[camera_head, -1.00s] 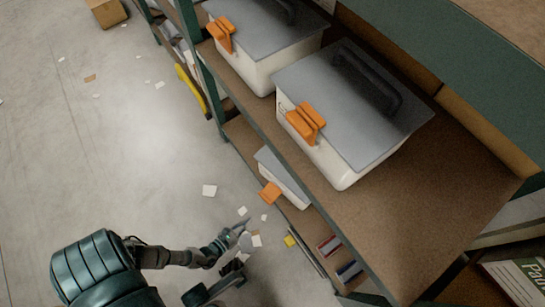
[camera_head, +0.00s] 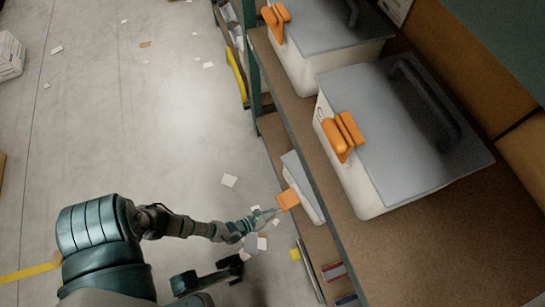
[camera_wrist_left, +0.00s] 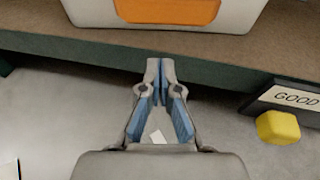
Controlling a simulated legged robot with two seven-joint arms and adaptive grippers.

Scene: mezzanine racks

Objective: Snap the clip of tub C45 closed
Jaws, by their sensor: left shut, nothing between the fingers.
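A white tub (camera_head: 307,179) with a grey lid stands on the lower shelf, with an orange clip (camera_head: 287,200) sticking out at its front. Two larger tubs stand on the shelf above, the nearer one (camera_head: 350,190) with an orange clip (camera_head: 343,136). No tub number is readable, so I cannot tell which is C45. My left gripper (camera_head: 270,214) is shut and empty, just in front of the lower clip. In the left wrist view its fingertips (camera_wrist_left: 160,64) point at the shelf edge, below a tub's orange clip (camera_wrist_left: 166,9), apart from it. My right gripper is not in view.
The wooden upper shelf (camera_head: 400,250) overhangs part of the lower tub. A green rack post (camera_head: 250,70) stands behind. A yellow block (camera_wrist_left: 278,127) and a "GOOD" sign (camera_wrist_left: 292,97) are right of the gripper. Paper scraps (camera_head: 229,180) litter the otherwise open floor.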

